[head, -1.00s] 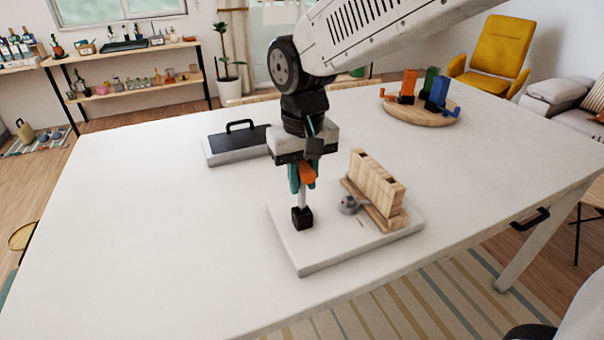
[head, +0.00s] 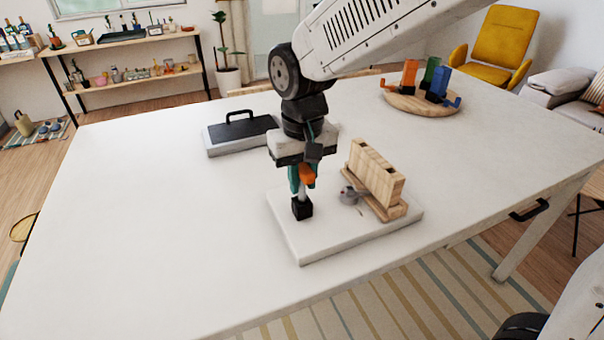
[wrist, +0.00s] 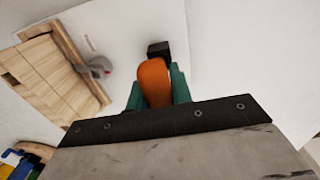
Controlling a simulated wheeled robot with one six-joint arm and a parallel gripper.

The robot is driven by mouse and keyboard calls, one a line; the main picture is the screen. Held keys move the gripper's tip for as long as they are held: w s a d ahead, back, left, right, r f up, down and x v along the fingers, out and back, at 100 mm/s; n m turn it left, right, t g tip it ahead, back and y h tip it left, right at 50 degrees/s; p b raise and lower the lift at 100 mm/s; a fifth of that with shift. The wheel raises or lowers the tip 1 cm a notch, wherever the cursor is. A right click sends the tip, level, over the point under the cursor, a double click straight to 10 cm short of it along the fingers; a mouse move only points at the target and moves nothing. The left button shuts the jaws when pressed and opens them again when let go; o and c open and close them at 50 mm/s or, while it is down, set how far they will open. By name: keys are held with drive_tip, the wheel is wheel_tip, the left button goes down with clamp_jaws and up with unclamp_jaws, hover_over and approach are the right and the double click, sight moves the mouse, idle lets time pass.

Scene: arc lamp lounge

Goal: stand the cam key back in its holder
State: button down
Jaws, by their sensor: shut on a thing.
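My gripper (head: 302,180) has teal fingers shut on the orange handle of the cam key (head: 307,174), which also shows between the fingers in the wrist view (wrist: 154,82). A short pale shaft runs down from the handle to a small black block (head: 301,209), apparently the holder, on the white board (head: 300,243). The key looks upright. The shaft's lower end meets the block's top in the picture; I cannot tell how far it is inside. The block shows just beyond the orange handle in the wrist view (wrist: 158,50).
A slotted wooden block (head: 376,175) with a grey round knob (head: 348,195) stands on the board's right side. A dark-topped case with a handle (head: 239,134) lies behind. A round wooden tray (head: 420,104) bears orange, green and blue pieces. The table's left side is clear.

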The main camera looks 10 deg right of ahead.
drive_tip(key=shift+f, duration=0.5)
drive_tip(key=c, duration=1.2)
unclamp_jaws()
drive_tip(key=shift+o, duration=0.2)
